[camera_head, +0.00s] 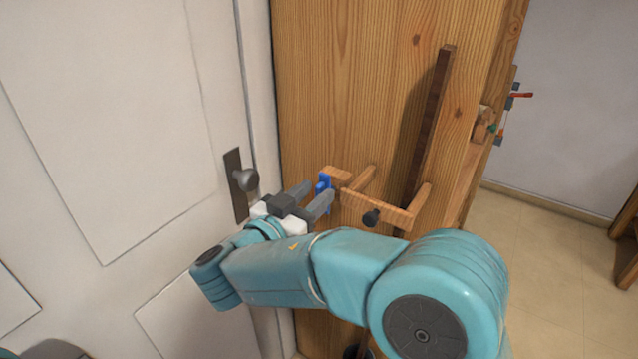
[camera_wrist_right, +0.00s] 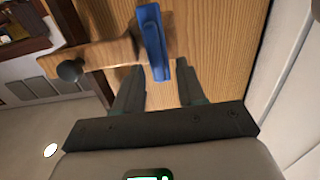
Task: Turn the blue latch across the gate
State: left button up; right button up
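The blue latch (camera_head: 324,182) sits at the left end of a small wooden gate (camera_head: 388,208) that stands out from a wooden panel. A dark knob (camera_head: 371,217) is on the gate's front. My right gripper (camera_head: 317,196) is at the latch, with its fingers pointing toward it. In the right wrist view the latch (camera_wrist_right: 154,42) stands roughly upright, and its lower part reaches between the two spread fingertips (camera_wrist_right: 160,82). The fingers look open; I cannot tell whether either touches the latch. My left gripper is not in view.
A pale door with a grey knob (camera_head: 246,180) is close to the left of my right gripper. A dark wooden strip (camera_head: 432,120) runs up the wooden panel (camera_head: 345,80) behind the gate. Open floor (camera_head: 545,260) lies to the right.

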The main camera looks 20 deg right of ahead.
jog(key=shift+w+d, duration=0.15)
jog(key=shift+d, duration=0.2)
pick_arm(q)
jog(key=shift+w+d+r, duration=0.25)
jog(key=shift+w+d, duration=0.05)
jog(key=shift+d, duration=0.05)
pick_arm(e)
jog(key=shift+w, duration=0.1)
grip_shut()
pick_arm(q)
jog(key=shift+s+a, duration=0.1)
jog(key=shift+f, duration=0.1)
